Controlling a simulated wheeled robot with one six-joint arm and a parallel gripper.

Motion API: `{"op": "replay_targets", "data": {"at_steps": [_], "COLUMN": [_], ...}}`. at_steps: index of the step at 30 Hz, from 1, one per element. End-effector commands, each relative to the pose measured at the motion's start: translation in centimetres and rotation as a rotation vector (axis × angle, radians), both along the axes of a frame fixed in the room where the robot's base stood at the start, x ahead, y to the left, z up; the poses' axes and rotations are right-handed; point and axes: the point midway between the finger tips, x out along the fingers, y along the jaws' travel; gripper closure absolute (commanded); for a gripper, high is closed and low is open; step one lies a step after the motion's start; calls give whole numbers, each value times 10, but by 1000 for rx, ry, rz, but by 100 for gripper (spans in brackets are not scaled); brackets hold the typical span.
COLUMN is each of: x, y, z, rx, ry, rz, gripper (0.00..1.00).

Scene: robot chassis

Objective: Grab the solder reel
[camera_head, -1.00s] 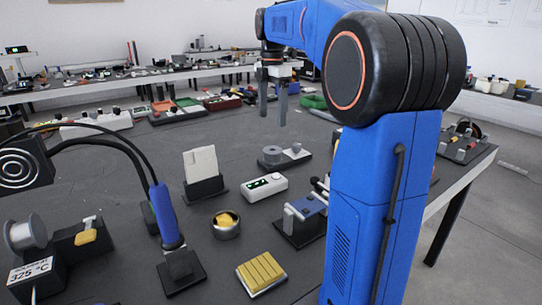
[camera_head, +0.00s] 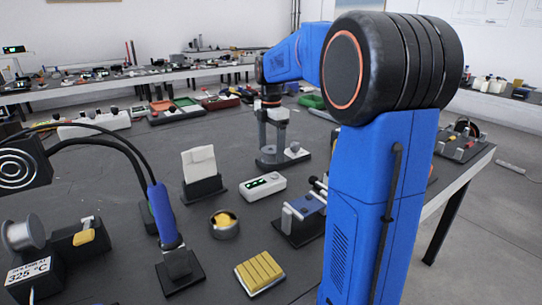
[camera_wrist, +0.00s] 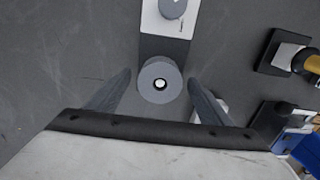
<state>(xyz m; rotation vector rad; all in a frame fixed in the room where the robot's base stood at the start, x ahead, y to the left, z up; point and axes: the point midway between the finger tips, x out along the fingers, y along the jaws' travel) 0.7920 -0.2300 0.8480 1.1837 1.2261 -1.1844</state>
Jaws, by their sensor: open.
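In the wrist view my gripper (camera_wrist: 160,78) is open, with one finger on each side of the reel and a visible gap on both sides. Whether the fingertips are level with the reel is hard to tell.
A white plate with a grey knob (camera_wrist: 173,8) shares the reel's base. A white box with a green display (camera_head: 264,186) and a card holder (camera_head: 202,187) stand nearer. Another grey spool (camera_head: 22,236) is at the far left.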

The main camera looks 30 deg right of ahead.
Motion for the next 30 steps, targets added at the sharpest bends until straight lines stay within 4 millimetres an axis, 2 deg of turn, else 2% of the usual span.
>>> {"op": "replay_targets", "data": {"at_steps": [3,10,11,16,17,26,30], "x": [0,0,0,0,0,0,1], "y": [0,0,0,0,0,0,0], "z": [-8,-9,-9,-9,-9,-6,8], "rx": [0,0,0,0,0,-1,-1], "ry": [-1,-1,-1,-1,-1,-2,-3], "rz": [0,0,0,0,0,0,0], "gripper": [27,27,29,70,72,72,72]}}
